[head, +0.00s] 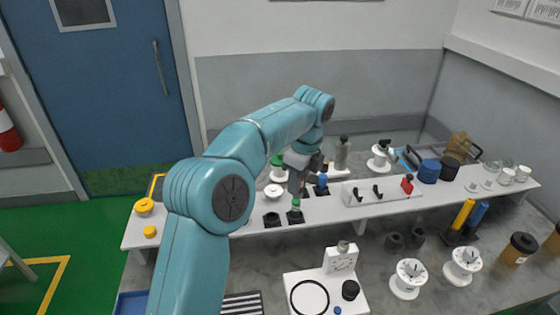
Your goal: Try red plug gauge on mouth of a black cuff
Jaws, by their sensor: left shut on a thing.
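My left gripper (298,180) points down over the white bench, among small black blocks. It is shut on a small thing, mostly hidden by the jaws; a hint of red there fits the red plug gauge. A green-topped plug (296,206) stands in a black block just in front of the jaws, and a blue-topped plug (321,181) stands just right of them. A black cup-like piece (272,219) sits to the front left. I cannot tell for certain which dark piece is the black cuff. My right gripper is not in view.
A white rack (365,195) with black pieces and a red piece (407,185) lies to the right. Blue and black rolls (429,171) are farther right. Yellow pieces (144,207) lie at the bench's left end. A lower grey surface in front holds white spools (408,279) and a white panel (326,304).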

